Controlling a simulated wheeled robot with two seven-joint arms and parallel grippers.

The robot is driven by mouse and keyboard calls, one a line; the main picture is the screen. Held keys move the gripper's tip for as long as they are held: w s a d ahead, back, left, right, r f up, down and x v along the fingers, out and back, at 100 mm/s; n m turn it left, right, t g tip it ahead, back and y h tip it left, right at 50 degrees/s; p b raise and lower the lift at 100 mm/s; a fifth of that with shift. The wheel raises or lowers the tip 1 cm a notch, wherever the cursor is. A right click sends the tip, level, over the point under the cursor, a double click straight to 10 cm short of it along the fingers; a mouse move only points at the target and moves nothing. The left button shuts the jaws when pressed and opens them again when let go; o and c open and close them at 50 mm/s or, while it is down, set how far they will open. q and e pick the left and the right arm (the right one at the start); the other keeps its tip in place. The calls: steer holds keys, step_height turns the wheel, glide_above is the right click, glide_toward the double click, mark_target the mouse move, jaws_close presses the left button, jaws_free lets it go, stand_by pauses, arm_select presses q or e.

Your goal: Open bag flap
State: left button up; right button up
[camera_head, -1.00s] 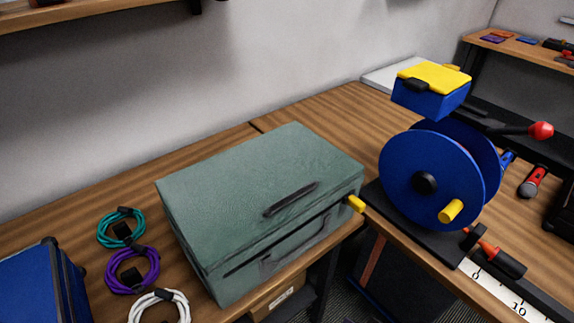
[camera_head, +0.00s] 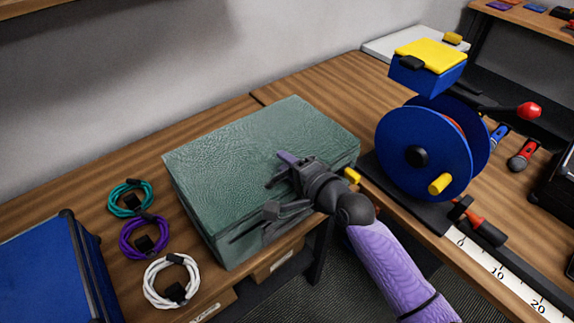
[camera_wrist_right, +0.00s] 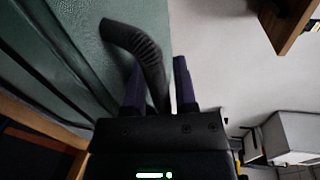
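The green bag (camera_head: 235,145) stands on the wooden table with its flap lying flat on top, closed. My right gripper (camera_head: 281,168) reaches in from the lower right over the flap, where the dark top handle is; the gripper largely hides that handle. In the right wrist view, the dark curved handle (camera_wrist_right: 146,50) runs down between the two purple fingers (camera_wrist_right: 159,88), against the green surface. The fingers are apart with the handle between them; I cannot tell whether they press on it. My left gripper is not in view.
Teal (camera_head: 130,197), purple (camera_head: 143,237) and white (camera_head: 171,280) cable coils lie left of the bag, beside a blue case (camera_head: 45,270). A blue reel (camera_head: 415,150) with a yellow-topped box (camera_head: 430,68) stands to the right. A yellow piece (camera_head: 352,175) sits near the bag's right corner.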

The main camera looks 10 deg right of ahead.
steer(key=shift+w, duration=0.1)
jaws_close()
stand_by(1.4)
